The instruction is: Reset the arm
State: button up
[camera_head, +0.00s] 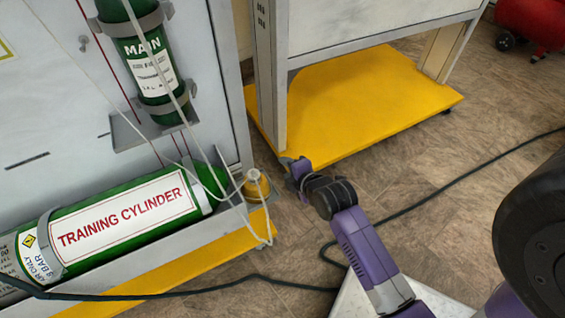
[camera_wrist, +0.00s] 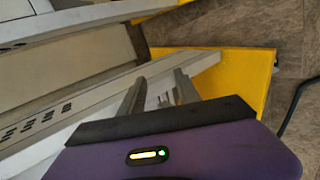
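My arm reaches from the lower right of the head view up to the middle, with its purple link and black wrist joint in the open. My gripper (camera_head: 292,162) is at the far end, small in that view, beside the grey post of the white cabinet. In the wrist view my gripper (camera_wrist: 159,76) has its two grey fingers apart, with nothing seen between them. A grey frame and yellow base lie behind the fingers. I cannot tell from these frames whether the fingers touch anything.
A green training cylinder (camera_head: 125,217) lies in a tray at left, below an upright green MAIN cylinder (camera_head: 150,62). A brass-coloured fitting (camera_head: 257,186) with pale hose is left of my gripper. A yellow base (camera_head: 375,100) lies behind. A dark cable (camera_head: 440,187) crosses the floor.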

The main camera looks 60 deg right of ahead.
jog(key=shift+s+a+r, duration=0.2)
jog(key=shift+s+r, duration=0.1)
jog(key=shift+s, duration=0.1)
jog(key=s+a+r+m+t+h, duration=0.15)
jog(key=a+r+m+t, duration=0.3)
jog(key=r+m, duration=0.45)
jog(key=s+a+r+m+y, duration=0.2)
jog(key=s+a+r+y, duration=0.2)
jog(key=s+a, duration=0.55)
jog(key=s+a+r+m+y, duration=0.1)
jog(key=s+a+r+y, duration=0.25)
jog(key=s+a, duration=0.6)
notch_tip(320, 180, up, 24)
jog(key=w+a+p, duration=0.1)
jog(key=p, duration=2.2)
jog(key=shift+a+f+t+p, duration=0.15)
jog(key=shift+f+t+p, duration=0.1)
jog(key=shift+t+p, duration=0.1)
